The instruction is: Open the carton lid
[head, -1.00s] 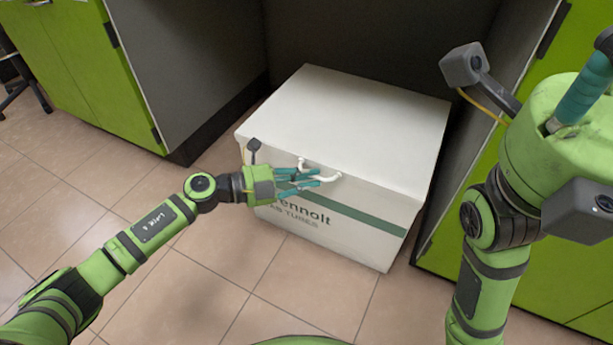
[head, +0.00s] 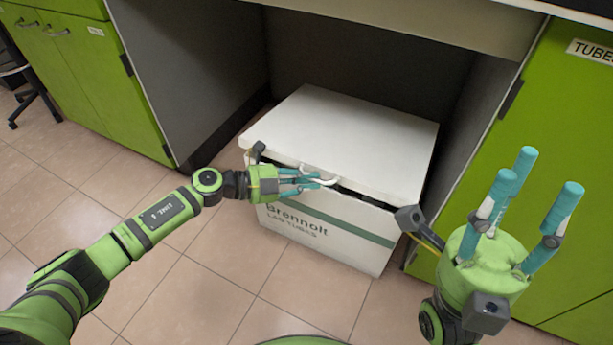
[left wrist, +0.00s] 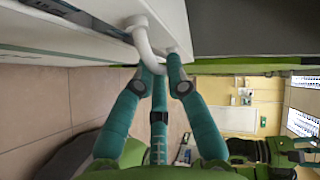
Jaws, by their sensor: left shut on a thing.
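A white carton (head: 340,239) with a green band and the words "Brennolt Lab Tubes" stands on the floor in a recess under a bench. Its white lid (head: 350,130) is raised slightly at the front, with a dark gap under its front edge. My left gripper (head: 312,183) is shut on the white lid handle (head: 325,181) at the front edge. In the left wrist view its teal fingers close around the curved handle (left wrist: 146,48). My right gripper (head: 526,205) is open and empty, fingers pointing up, to the right of the carton.
Green cabinets stand on the left (head: 85,85) and on the right (head: 560,190) of the recess. The bench edge (head: 420,25) runs above the carton. The tiled floor (head: 210,270) in front of the carton is clear.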

